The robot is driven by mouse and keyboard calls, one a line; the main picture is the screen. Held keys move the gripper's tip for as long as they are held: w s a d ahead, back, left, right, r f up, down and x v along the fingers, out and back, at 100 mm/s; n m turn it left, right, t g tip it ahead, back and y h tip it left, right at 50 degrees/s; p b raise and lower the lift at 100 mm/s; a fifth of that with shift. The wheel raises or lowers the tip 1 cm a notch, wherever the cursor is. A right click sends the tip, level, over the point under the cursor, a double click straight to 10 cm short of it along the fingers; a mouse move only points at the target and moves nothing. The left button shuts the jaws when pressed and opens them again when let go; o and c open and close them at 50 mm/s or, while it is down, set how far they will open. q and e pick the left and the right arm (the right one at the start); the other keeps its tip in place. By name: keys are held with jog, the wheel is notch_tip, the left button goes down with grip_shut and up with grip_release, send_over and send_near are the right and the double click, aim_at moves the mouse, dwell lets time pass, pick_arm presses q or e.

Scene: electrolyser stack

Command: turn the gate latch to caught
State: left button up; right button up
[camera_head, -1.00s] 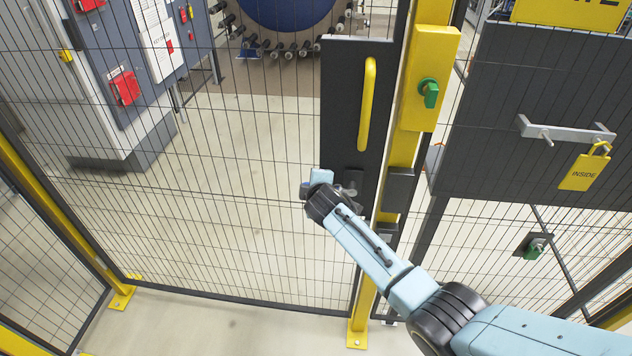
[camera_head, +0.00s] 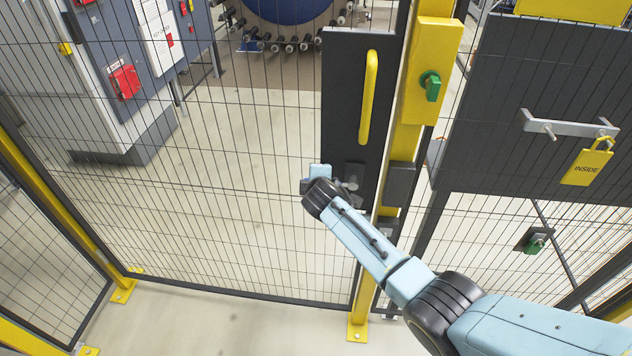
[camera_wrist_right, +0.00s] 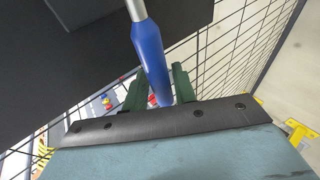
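The gate latch (camera_head: 354,172) is on the dark gate plate below the yellow handle. It is mostly hidden behind my right wrist in the head view. In the right wrist view a blue grip (camera_wrist_right: 149,55) on a thin metal rod stands between the two dark green fingers of my right gripper (camera_wrist_right: 159,88). The grip almost fills the space between them; whether the fingers press on it cannot be told. In the head view my right gripper (camera_head: 320,172) is at the latch, its fingers largely hidden by its own wrist. My left gripper is not in view.
The yellow gate handle (camera_head: 369,98) is above the latch. A yellow post (camera_head: 402,145) with a green knob (camera_head: 430,84) stands to its right. A padlock tag reading INSIDE (camera_head: 586,166) hangs from a metal bar (camera_head: 565,127). Mesh fence surrounds the gate.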

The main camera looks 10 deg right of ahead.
jog(key=shift+s+a+r, duration=0.1)
jog(key=shift+s+r, duration=0.2)
jog(key=shift+s, duration=0.15)
jog(key=d+p+v, duration=0.1)
jog(key=p+v, duration=0.1)
jog(key=v, duration=1)
jog(key=shift+a, duration=0.5)
jog(key=shift+s, duration=0.1)
